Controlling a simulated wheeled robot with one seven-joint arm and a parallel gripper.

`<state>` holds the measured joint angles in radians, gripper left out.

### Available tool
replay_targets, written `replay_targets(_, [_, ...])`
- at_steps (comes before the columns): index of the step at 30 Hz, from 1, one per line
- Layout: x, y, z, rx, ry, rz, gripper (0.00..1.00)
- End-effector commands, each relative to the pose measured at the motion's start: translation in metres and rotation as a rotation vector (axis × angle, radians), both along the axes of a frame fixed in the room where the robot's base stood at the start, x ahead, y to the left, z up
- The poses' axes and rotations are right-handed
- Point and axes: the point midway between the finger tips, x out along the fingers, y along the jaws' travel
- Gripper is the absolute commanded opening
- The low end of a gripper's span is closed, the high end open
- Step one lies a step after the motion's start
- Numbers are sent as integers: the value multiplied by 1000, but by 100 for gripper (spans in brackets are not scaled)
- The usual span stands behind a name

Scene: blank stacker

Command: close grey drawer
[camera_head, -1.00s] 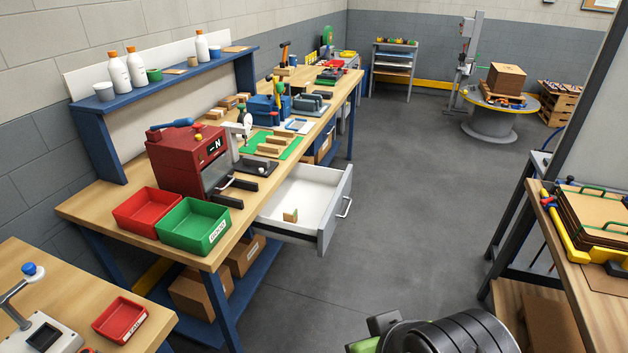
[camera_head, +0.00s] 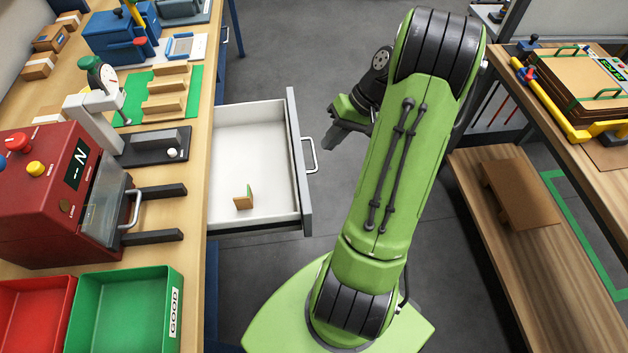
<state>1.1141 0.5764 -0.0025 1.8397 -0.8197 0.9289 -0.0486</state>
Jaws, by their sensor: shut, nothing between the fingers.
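The grey drawer (camera_head: 306,203) stands pulled out from under the wooden workbench, its white inside showing. A small wooden piece with a green face (camera_head: 244,198) stands inside it. The drawer's bar handle (camera_head: 311,156) is on its front, facing right. My gripper (camera_head: 328,146) is just right of the handle, at the end of my green arm, and looks apart from it. Its fingers are shut and empty, pointing down and left. Part of the gripper's mount is hidden behind my arm.
A green bin (camera_head: 124,313) and a red machine (camera_head: 63,195) with two dark prongs sit on the workbench (camera_head: 195,260) left of the drawer. Another bench (camera_head: 590,160) stands at the right. Grey floor is open beyond the drawer.

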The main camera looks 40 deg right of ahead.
Motion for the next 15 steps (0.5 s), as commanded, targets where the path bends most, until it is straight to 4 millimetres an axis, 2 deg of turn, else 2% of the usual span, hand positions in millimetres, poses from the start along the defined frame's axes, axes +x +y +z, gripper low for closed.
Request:
replay_targets(1, [-15, -22, -30, 70, -16, -52, 0])
replay_targets(3, [-31, -41, -56, 140, -53, -96, 0])
replay_targets(6, [-47, -55, -78, 198, -96, -136, 0])
replay_targets(10, [-51, -57, -88, 221, -115, -148, 0])
replay_targets(15, [-40, -38, -108, 223, -111, -146, 0])
